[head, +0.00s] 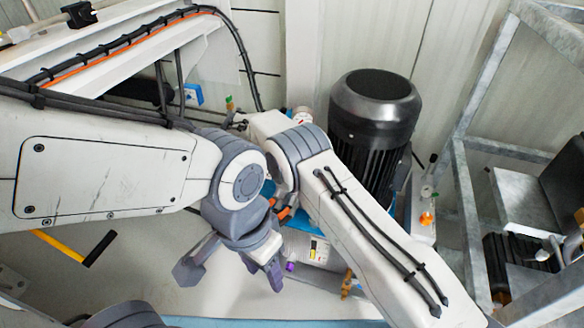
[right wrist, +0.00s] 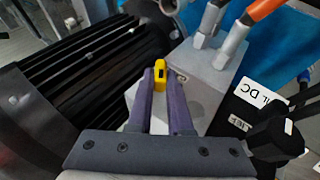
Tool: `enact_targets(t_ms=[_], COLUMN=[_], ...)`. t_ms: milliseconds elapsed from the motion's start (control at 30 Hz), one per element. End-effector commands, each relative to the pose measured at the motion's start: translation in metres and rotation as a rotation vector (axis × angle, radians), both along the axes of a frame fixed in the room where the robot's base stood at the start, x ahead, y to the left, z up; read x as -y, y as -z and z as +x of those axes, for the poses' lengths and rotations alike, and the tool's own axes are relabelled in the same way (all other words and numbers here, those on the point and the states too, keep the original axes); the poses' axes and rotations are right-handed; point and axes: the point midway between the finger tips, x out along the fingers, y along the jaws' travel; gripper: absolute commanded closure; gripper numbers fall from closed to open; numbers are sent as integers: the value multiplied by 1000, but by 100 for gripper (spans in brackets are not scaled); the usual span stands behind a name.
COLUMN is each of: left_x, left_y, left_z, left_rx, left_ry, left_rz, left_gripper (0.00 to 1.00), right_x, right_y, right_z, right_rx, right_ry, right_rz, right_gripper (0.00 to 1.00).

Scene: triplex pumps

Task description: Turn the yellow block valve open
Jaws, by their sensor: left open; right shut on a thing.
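In the head view the valve and the right gripper are hidden behind my arms. My left gripper (head: 270,272) is open, its purple fingers pointing down over the pale floor area in the head view. I cannot see anything between its fingers.
A black finned motor (head: 375,115) stands right of centre in the head view; its fins (right wrist: 75,70) fill the left of the right wrist view. Orange-sleeved hoses (right wrist: 258,12) rise beside the block. A grey metal frame (head: 468,205) stands at right. A yellow-and-black bar (head: 62,246) lies at lower left.

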Motion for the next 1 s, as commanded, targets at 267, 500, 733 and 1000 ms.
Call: enact_targets(t_ms=[267, 500, 733, 1000], left_x=[0, 0, 0, 0], left_y=[2, 2, 2, 0], left_z=[0, 0, 0, 0], left_rx=[0, 0, 0, 0], left_ry=[0, 0, 0, 0], left_rz=[0, 0, 0, 0], left_gripper=[50, 50, 50, 50], right_x=[-2, -2, -1, -6], right_y=[0, 0, 0, -7], right_z=[0, 0, 0, -1], right_rx=[-4, -3, -4, -3], right_ry=[-4, -4, -1, -1], right_rz=[-14, -13, -14, -15], right_gripper=[100, 79, 52, 52])
